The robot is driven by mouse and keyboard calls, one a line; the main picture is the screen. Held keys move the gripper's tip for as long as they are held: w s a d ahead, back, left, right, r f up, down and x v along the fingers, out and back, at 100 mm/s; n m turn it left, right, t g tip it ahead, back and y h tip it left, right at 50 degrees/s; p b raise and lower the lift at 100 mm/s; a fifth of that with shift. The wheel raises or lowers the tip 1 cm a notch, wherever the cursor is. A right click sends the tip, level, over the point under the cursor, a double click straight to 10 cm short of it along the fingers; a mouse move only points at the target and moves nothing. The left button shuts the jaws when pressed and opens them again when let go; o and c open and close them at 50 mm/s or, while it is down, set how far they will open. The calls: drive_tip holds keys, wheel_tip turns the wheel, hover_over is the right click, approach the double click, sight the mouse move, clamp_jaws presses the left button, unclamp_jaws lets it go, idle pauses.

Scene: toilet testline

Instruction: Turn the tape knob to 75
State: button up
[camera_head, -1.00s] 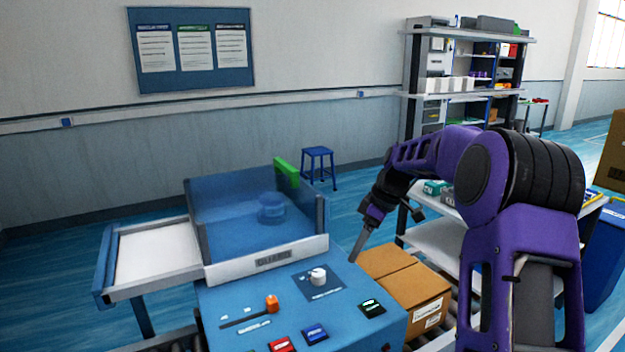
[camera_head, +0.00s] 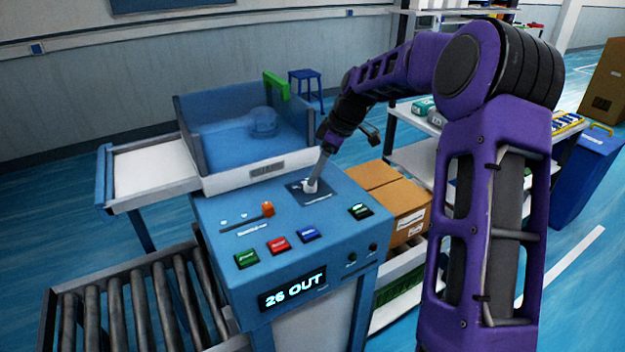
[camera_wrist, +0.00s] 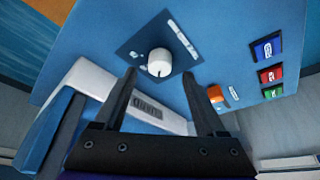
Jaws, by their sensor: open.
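The tape knob (camera_wrist: 159,62) is a round white knob on a dark blue square plate (camera_wrist: 140,48) on the blue panel. In the head view the knob (camera_head: 310,186) shows only partly, at the tip of my gripper (camera_head: 314,178). In the wrist view my gripper (camera_wrist: 172,88) is open, its two dark fingers spread to either side below the knob, with nothing between the pads. I cannot tell whether a finger touches the knob. The display (camera_head: 292,287) on the panel's front reads "26 OUT".
An orange slider (camera_head: 267,209) and green, red and blue buttons (camera_head: 278,246) sit near the knob. A blue-walled tray (camera_head: 245,182) stands behind the panel. Cardboard boxes (camera_head: 400,205) are to the right, and a roller conveyor (camera_head: 130,305) is at the front left.

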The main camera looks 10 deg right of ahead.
drive_tip(key=shift+x, duration=1.9)
clamp_jaws()
